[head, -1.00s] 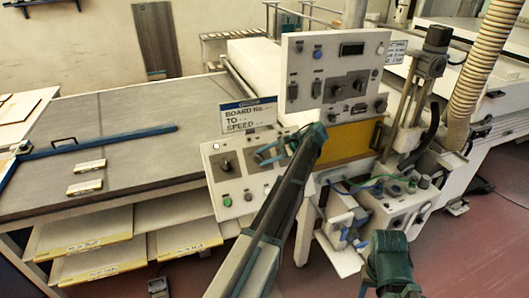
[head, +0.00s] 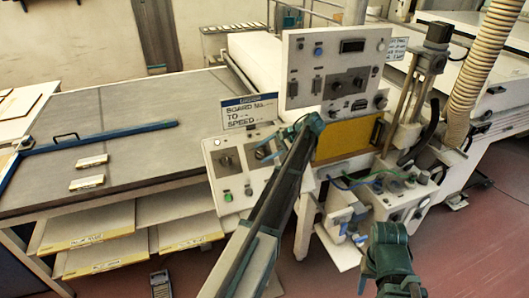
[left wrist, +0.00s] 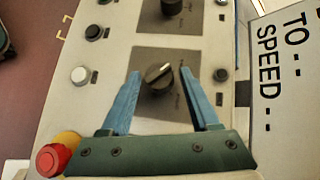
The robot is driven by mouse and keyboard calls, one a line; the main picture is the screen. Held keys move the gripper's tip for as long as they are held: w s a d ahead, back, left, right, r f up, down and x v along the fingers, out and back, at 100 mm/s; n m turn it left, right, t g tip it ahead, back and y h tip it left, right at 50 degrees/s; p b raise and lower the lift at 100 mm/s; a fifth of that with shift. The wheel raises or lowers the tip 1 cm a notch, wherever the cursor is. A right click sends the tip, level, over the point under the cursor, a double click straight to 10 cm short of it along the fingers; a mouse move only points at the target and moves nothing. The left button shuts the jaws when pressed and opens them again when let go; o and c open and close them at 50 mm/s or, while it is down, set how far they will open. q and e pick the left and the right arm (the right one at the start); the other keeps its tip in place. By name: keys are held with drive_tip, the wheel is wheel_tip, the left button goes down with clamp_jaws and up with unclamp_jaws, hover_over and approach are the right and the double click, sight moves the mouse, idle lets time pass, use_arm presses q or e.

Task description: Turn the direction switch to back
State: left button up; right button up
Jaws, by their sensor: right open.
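The lower sloped control panel (head: 215,190) carries a dark knob (head: 226,161) at its left. My left gripper (head: 268,147) is over the panel's right part and hides what lies behind it. In the left wrist view, a black rotary knob (left wrist: 158,78) with a light pointer line sits on a grey plate, between the two blue fingers of my left gripper (left wrist: 161,74). The fingers are open, with gaps on both sides of the knob; I cannot tell their height over it. A second black knob (left wrist: 173,8) is further up. The labels are too small to read. My right gripper (head: 392,250) is open, low at the right.
A red mushroom button (left wrist: 50,159) on a yellow base and several small buttons sit near the knobs. A sign (head: 249,112) stands behind the lower panel. The upright panel (head: 332,65) rises beyond my left arm. A conveyor table (head: 110,130) extends left.

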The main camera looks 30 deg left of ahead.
use_arm(q)
drive_tip(key=shift+o, duration=0.6)
drive_tip(key=p+v, duration=0.8)
drive_tip(key=v, duration=0.6)
drive_tip(key=shift+p, duration=0.3)
drive_tip(key=shift+f, duration=0.15)
drive_tip(key=s+d+f+t+h+b, duration=0.1)
drive_tip(key=s+d+f+h+b, duration=0.1)
drive_tip(key=s+d+f, duration=0.4)
drive_tip(key=s+d+f+m+t+h+b, duration=0.1)
drive_tip(key=s+d+f+h+b, duration=0.2)
drive_tip(key=s+d, duration=0.8)
drive_tip(key=s+d+f+t+h+b, duration=0.1)
drive_tip(key=s+d+f+h+b, duration=0.2)
drive_tip(key=s+d+f, duration=0.6)
drive_tip(key=s+f+b, duration=0.1)
drive_tip(key=s+b, duration=0.1)
drive_tip(key=s, duration=0.5)
drive_tip(key=shift+d+m+t+b, duration=0.3)
drive_tip(key=shift+d+b, duration=0.05)
drive_tip(key=shift+b, duration=0.05)
